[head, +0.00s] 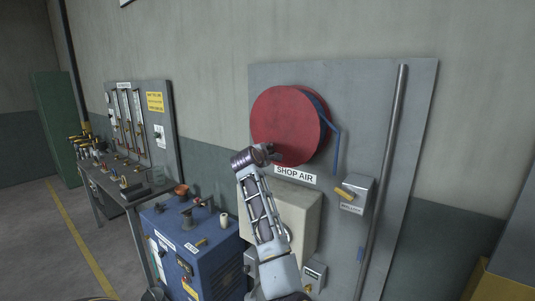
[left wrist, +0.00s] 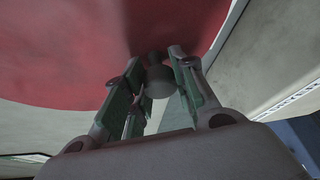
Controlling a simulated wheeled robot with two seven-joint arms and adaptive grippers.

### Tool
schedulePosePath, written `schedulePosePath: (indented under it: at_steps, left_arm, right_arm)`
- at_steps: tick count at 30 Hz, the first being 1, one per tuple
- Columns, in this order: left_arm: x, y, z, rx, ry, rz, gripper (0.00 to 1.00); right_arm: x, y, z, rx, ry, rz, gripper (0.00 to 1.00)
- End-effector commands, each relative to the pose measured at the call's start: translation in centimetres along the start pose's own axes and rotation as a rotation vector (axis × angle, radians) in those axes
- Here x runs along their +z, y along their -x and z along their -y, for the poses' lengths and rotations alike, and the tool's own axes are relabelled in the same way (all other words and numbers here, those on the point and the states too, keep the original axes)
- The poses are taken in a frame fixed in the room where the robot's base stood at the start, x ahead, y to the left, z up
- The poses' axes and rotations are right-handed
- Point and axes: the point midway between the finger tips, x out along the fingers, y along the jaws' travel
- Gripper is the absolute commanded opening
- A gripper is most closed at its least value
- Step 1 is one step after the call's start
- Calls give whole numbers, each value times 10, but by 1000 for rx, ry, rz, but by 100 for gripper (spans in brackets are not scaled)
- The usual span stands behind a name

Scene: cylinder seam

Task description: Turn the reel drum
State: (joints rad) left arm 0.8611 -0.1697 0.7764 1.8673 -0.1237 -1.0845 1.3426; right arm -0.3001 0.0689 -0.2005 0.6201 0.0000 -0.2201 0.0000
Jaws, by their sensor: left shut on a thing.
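The reel drum is a large red disc (head: 287,122) mounted on a grey wall panel, with a blue bracket (head: 336,150) at its right side. It fills the upper part of the left wrist view (left wrist: 90,50). A small dark grey knob (left wrist: 158,80) stands out from its face near the lower edge. My left gripper (head: 270,152) is at the lower left of the drum's face. In the left wrist view, its fingers (left wrist: 157,68) are shut on the knob, one on each side. In the head view the hand hides the knob. My right gripper is not in view.
A "SHOP AIR" label (head: 296,175) and a beige box (head: 295,215) sit below the drum. A grey box with a yellow handle (head: 346,191) and a vertical pipe (head: 388,160) are to the right. A blue machine (head: 205,260) and a workbench (head: 125,187) stand left.

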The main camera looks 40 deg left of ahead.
Motion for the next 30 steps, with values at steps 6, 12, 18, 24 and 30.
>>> schedulePosePath:
  at_steps: [6, 12, 18, 24, 30]
  left_arm:
    - [-1, 0, 1, -2, 1, -1, 49]
    - [-1, 0, 0, -1, 0, -1, 49]
    - [0, 1, 0, 0, 0, -1, 49]
    - [0, 10, 0, 0, 0, 0, 49]
    - [0, 26, 1, 0, 1, 0, 49]
  right_arm:
    - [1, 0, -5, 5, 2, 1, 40]
    - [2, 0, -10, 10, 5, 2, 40]
    - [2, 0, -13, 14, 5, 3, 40]
    - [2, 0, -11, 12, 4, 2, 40]
    - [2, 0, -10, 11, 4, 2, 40]
